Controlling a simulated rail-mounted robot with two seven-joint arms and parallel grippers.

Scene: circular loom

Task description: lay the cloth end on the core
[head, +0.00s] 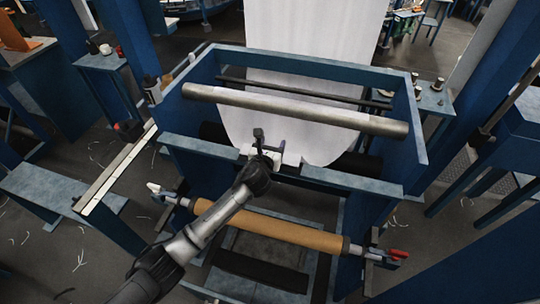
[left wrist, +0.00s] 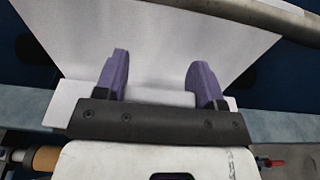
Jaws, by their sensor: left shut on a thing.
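The white cloth (head: 315,60) comes down from the back, passes behind the steel roller (head: 300,109) and ends in a curved lower edge. My left gripper (head: 265,146) is at this cloth end and shut on it. In the left wrist view the purple fingers (left wrist: 158,80) stand apart with the white cloth (left wrist: 165,40) across and beyond them. The brown core (head: 270,228) lies level, lower and nearer than the cloth end, with my left arm crossing over its left part. A bit of it shows in the left wrist view (left wrist: 46,158). The right gripper is out of view.
The blue loom frame (head: 385,181) surrounds the rollers; its front bar lies between cloth end and core. Red-handled clamp parts (head: 398,253) hold the core's right end. A pale rail (head: 115,172) stands at left. A blue bench (head: 65,190) is further left.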

